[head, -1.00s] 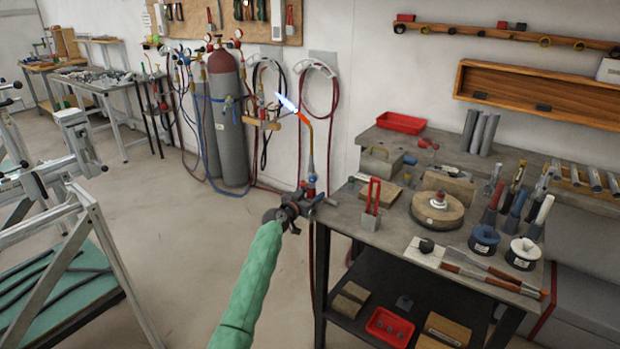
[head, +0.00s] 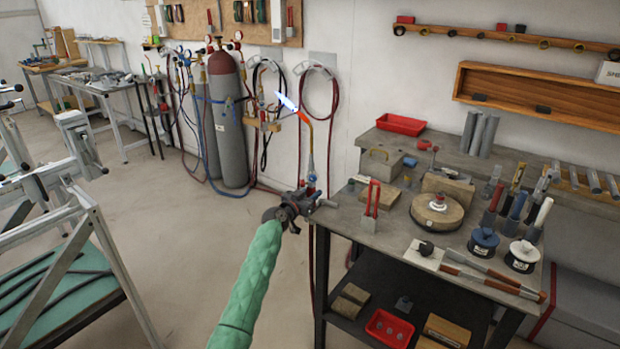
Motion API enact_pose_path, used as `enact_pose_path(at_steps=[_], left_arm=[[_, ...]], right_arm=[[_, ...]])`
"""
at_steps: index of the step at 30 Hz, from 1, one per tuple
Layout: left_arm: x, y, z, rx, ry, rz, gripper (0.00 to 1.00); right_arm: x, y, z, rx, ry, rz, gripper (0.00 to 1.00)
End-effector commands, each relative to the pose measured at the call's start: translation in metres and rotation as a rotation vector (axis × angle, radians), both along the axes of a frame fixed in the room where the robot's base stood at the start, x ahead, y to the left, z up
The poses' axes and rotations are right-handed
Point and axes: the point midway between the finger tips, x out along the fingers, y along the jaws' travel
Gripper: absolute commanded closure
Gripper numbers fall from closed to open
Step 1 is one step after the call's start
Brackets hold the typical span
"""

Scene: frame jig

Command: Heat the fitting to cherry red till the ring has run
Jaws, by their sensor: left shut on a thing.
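My left gripper (head: 290,209) is in front of the left edge of the workbench (head: 345,215), shut on the torch (head: 311,165). The torch stands upright, its copper-coloured neck bent to the upper left. A blue-white flame (head: 287,101) burns at its tip, pointing up and left into open air. A small pale metal piece with a reddish part, apparently the fitting (head: 438,201), sits on a round tan block (head: 437,214) on the bench. The flame is well away from it. The ring is too small to tell. My right gripper is not in view.
A red-handled stand (head: 371,205) is on the bench between torch and round block. Gas cylinders (head: 228,120) stand by the wall. A metal frame (head: 95,250) is at left; floor between is clear.

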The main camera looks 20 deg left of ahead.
Motion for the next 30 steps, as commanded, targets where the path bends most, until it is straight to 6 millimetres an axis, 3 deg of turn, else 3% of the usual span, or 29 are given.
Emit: enact_pose_path(at_steps=[30], left_arm=[[0.000,0.000,0.049,-0.001,-0.003,0.000,0.98]], right_arm=[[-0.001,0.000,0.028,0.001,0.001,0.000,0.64]])
